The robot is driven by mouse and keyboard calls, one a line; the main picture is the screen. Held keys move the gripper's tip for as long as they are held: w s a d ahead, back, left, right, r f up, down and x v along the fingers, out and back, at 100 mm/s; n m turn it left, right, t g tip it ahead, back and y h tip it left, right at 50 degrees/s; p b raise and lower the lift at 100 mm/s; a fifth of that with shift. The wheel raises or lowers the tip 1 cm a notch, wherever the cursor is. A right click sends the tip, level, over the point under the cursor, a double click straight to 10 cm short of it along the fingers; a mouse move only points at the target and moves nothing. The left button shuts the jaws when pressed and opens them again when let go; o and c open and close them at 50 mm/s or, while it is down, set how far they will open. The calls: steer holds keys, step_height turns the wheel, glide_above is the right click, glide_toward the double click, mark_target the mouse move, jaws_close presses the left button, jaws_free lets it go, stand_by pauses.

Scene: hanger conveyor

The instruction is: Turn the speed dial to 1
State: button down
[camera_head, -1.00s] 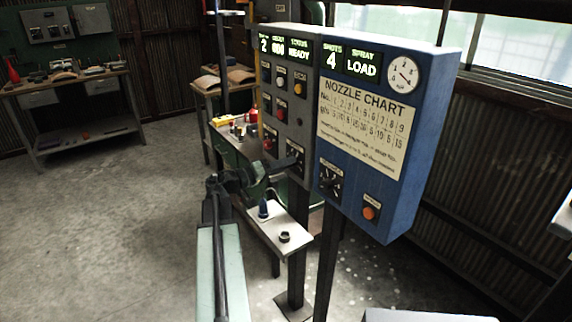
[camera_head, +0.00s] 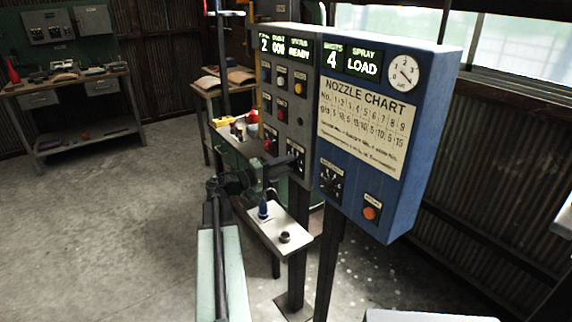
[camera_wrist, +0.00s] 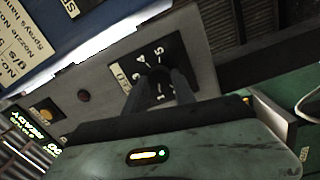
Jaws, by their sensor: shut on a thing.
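The speed dial (camera_wrist: 158,72) is a dark knob on a black plate with white numbers, set in the grey panel (camera_head: 285,110). In the wrist view the two dark fingers of my gripper (camera_wrist: 160,78) close around the knob from both sides. The fingers hide part of the knob and some of the numbers, so I cannot tell where its pointer stands. In the head view my gripper (camera_head: 287,163) reaches from the left to the panel's lower right corner and covers part of the dial.
A blue box (camera_head: 425,130) with a nozzle chart, another dial (camera_head: 330,182) and an orange button (camera_head: 370,214) stands right beside the grey panel. A small shelf (camera_head: 265,226) with a blue-tipped item lies below my gripper. The floor at left is clear.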

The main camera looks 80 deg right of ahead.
steer(key=shift+f, duration=0.1)
steer(key=c, duration=1)
jaws_free()
steer(key=shift+c, duration=0.2)
steer(key=v, duration=0.7)
steer(key=shift+w+a, duration=0.3)
